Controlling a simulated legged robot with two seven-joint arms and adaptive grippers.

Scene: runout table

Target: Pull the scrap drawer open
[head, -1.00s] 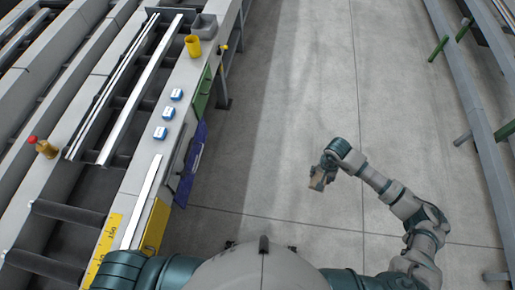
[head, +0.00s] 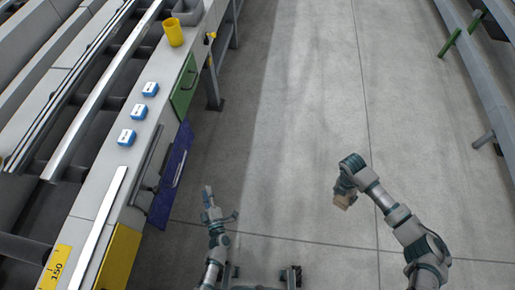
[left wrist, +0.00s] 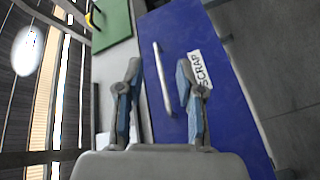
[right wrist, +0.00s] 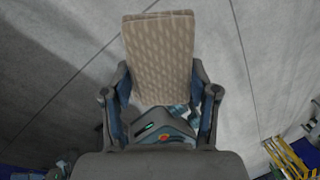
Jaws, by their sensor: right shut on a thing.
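The scrap drawer (head: 167,190) is the blue front on the side of the runout table, with a pale bar handle (head: 179,168). In the left wrist view the blue front (left wrist: 225,115) carries a white SCRAP label (left wrist: 200,70), and the handle (left wrist: 162,80) appears between my fingers. My left gripper (head: 221,203) is open and empty, to the right of the drawer and apart from it in the head view. My right gripper (head: 344,190) is shut on a beige patterned block (right wrist: 158,55), out over the floor, far from the drawer.
A green drawer front (head: 184,86) and a yellow panel (head: 119,258) flank the blue one. Several blue-and-white boxes (head: 139,112), a yellow cup (head: 173,32) and a grey bin (head: 188,12) stand on the table. The floor (head: 290,130) between table and right-hand rails is clear.

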